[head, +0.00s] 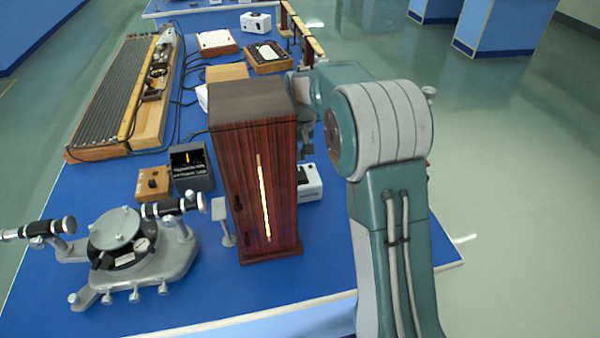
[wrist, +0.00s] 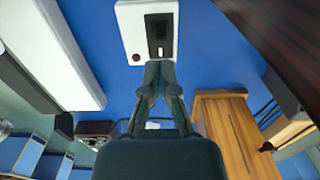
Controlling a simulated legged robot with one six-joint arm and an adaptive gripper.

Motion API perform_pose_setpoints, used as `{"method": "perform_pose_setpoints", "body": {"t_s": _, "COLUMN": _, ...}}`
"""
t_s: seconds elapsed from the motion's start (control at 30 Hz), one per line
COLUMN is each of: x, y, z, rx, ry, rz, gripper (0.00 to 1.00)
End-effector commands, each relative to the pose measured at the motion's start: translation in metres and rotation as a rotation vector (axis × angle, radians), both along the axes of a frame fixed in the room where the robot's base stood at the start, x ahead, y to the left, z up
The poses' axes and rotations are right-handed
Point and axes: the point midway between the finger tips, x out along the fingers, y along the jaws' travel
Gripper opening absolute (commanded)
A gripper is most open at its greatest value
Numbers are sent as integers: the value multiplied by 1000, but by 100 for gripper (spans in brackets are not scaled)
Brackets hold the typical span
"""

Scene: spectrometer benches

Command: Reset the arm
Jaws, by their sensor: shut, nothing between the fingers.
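My gripper (wrist: 157,75) shows in the wrist view with its two dark fingers together and nothing held between them. Its tips are in front of a white box (wrist: 133,30) with a dark panel and a red button; I cannot tell whether they touch it. In the head view my arm rises at the right and bends over the blue bench behind a tall dark-red wooden cabinet (head: 255,170). The gripper is mostly hidden there behind the cabinet and the arm.
A spectrometer (head: 118,240) stands at the front left of the blue bench (head: 290,285). A long ribbed apparatus (head: 112,95) lies at the back left. A small white device (head: 309,183) sits just right of the cabinet. Open floor (head: 510,180) lies to the right.

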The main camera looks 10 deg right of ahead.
Motion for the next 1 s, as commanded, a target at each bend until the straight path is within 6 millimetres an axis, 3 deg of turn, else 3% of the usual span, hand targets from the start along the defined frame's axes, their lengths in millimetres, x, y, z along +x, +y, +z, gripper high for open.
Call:
{"method": "perform_pose_setpoints", "body": {"t_s": 0.57, "x": -1, "y": 0, "z": 6, "rx": 0, "ry": -4, "rz": 0, "gripper": 0}}
{"method": "perform_pose_setpoints", "body": {"t_s": 0.73, "x": -17, "y": 0, "z": 30, "rx": 0, "ry": -36, "rz": 0, "gripper": 0}}
{"method": "perform_pose_setpoints", "body": {"t_s": 1.0, "x": -61, "y": 0, "z": 79, "rx": 0, "ry": -109, "rz": 0, "gripper": 0}}
